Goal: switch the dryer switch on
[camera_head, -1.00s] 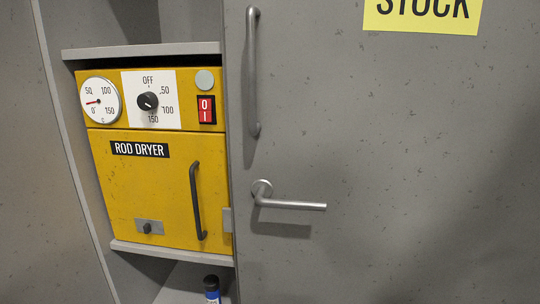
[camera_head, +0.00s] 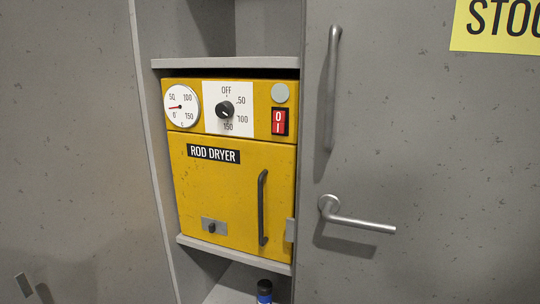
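The yellow rod dryer (camera_head: 235,190) sits in a grey cabinet niche in the head view. Its red dryer switch (camera_head: 279,122), a rocker marked O and I, is at the upper right of the front panel. A round grey disc (camera_head: 280,93), unlit in look, sits just above the switch. The black dial (camera_head: 224,110) is in the middle of the panel, and a gauge (camera_head: 181,107) with a red needle is at its left. The dryer door is shut. Neither of my grippers shows in the view.
A grey cabinet door (camera_head: 430,150) with a vertical handle (camera_head: 329,90) and a lever handle (camera_head: 350,216) stands to the right of the dryer. A shelf (camera_head: 230,62) runs above the dryer. A dark bottle with a blue band (camera_head: 264,291) stands below it.

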